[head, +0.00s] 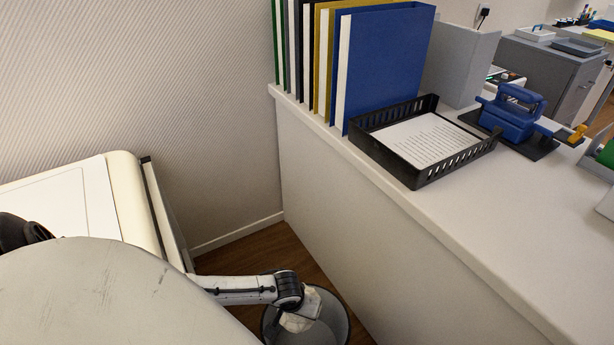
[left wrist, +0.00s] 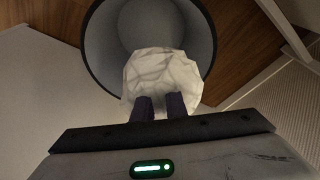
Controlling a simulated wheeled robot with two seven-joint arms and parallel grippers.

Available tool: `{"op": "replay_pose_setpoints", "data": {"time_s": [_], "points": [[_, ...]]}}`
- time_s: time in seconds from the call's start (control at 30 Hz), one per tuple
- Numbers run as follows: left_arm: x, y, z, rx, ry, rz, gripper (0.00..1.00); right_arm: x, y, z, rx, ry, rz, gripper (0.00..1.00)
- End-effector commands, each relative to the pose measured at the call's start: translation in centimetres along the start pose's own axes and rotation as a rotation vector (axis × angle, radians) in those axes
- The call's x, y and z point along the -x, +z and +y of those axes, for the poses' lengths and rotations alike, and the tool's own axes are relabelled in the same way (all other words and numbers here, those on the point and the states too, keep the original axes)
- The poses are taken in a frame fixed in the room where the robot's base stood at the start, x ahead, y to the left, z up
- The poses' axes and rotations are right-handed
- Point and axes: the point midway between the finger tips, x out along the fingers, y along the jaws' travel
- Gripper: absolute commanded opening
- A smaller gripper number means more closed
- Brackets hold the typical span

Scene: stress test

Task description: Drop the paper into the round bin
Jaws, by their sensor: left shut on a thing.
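The paper (left wrist: 163,78) is a crumpled whitish ball at the tips of my left gripper (left wrist: 160,107) in the left wrist view. The gripper is shut on it. The round bin (left wrist: 101,57) is dark-rimmed with a grey inside, and the paper shows in front of its opening. In the head view the bin (head: 340,322) stands on the floor at the bottom middle. My left gripper (head: 298,318) is over its opening there, with the paper (head: 307,303) partly hidden. Whether the paper is below the rim I cannot tell. My right gripper is not in view.
A light counter (head: 480,215) runs along the right side of the bin. On it are upright binders (head: 388,62), a black paper tray (head: 425,177) and a blue device (head: 513,112). A white cabinet (head: 125,190) stands at the left. Wooden floor (head: 240,262) shows between them.

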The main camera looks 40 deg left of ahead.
Motion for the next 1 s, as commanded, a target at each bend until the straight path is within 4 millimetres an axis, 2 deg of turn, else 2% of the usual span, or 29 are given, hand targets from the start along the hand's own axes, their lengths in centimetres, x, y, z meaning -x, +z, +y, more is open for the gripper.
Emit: {"op": "replay_pose_setpoints", "data": {"time_s": [0.07,0.1,0.2,0.47,0.57,0.83,1.0], "points": [[0.1,-0.1,0.0,0.000,0.000,0.001,0.00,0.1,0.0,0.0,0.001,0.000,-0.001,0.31],[0.1,-0.1,0.0,0.000,0.000,0.000,0.18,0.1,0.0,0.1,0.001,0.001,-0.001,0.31],[0.1,-0.1,0.0,0.000,0.000,0.001,0.33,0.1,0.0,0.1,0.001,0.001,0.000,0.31],[0.1,0.0,0.0,0.000,-0.001,0.000,0.33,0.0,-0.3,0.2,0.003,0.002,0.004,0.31],[0.7,-0.1,0.0,0.000,0.000,0.000,0.33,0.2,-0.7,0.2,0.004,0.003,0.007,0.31],[5.8,-0.1,-0.1,0.000,0.000,0.000,0.33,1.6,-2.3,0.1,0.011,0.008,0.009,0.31],[8.7,-0.1,0.0,-0.001,0.001,0.000,0.33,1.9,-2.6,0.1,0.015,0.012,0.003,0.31]]}}
